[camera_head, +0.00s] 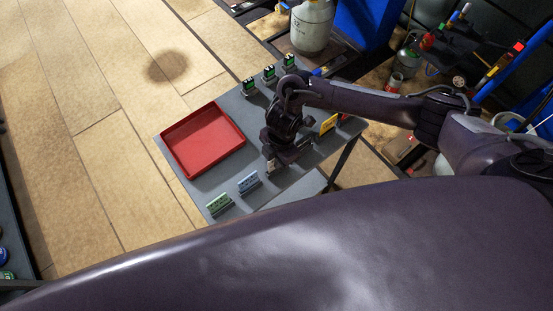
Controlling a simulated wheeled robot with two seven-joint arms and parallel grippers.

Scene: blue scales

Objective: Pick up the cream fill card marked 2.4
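My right arm comes in from the right, and its gripper (271,168) points down over the grey table, between a light blue card and a yellow card. Its fingertips are small and dark here, and I cannot tell whether they are open or hold anything. I cannot make out a cream card marked 2.4; the gripper and wrist cover part of the row of cards. The light blue card (249,183) stands just left of the gripper. My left gripper is not in view.
A green card (219,204) and a yellow card (328,124) stand on the grey table (222,184). A red tray (203,173) lies at the left. Three small dark devices with green parts (268,75) stand along the far edge. A gas cylinder (312,28) stands behind.

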